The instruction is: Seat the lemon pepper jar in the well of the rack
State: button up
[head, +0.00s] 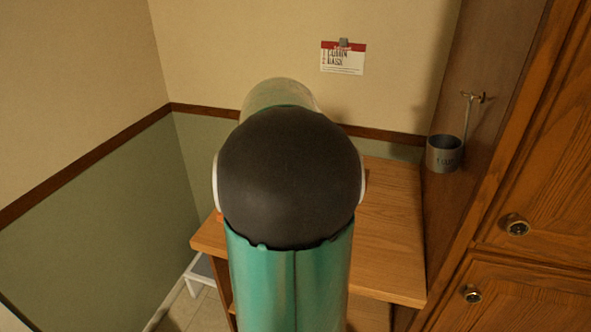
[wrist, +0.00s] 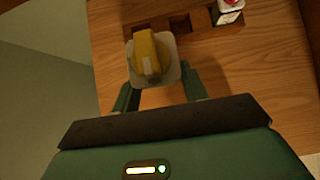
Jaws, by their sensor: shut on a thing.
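The lemon pepper jar (wrist: 147,55), with a yellow top and a pale, squarish body, shows in the wrist view at upper left of centre. My gripper (wrist: 160,82) is shut on it, one dark green finger on each side. The wooden rack (wrist: 200,20) lies beyond the jar at the top of the wrist view, with a dark square well (wrist: 180,22) in it. The jar overlaps the rack's left part. I cannot tell the jar's height above the counter. In the head view my own arm hides the gripper, jar and rack.
A small container with red and white (wrist: 230,6) stands at the rack's right end, partly cut off. The wooden counter (head: 390,235) is bare at right. A brown cabinet side (head: 480,60) with a hanging metal cup (head: 443,154) bounds it on the right.

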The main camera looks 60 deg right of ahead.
jog(key=w+d+f, duration=0.2)
jog(key=d+f, duration=0.1)
jog(key=d, duration=0.1)
jog(key=w+d+f, duration=0.2)
jog(key=d+f, duration=0.1)
jog(key=d, duration=0.1)
jog(key=w+d+f, duration=0.2)
jog(key=d+f, duration=0.1)
jog(key=d, duration=0.1)
jog(key=shift+w+f, duration=0.2)
jog(key=shift+f, duration=0.1)
jog(key=shift+d+f, duration=0.15)
jog(key=shift+f, duration=1.5)
jog(key=shift+f, duration=0.35)
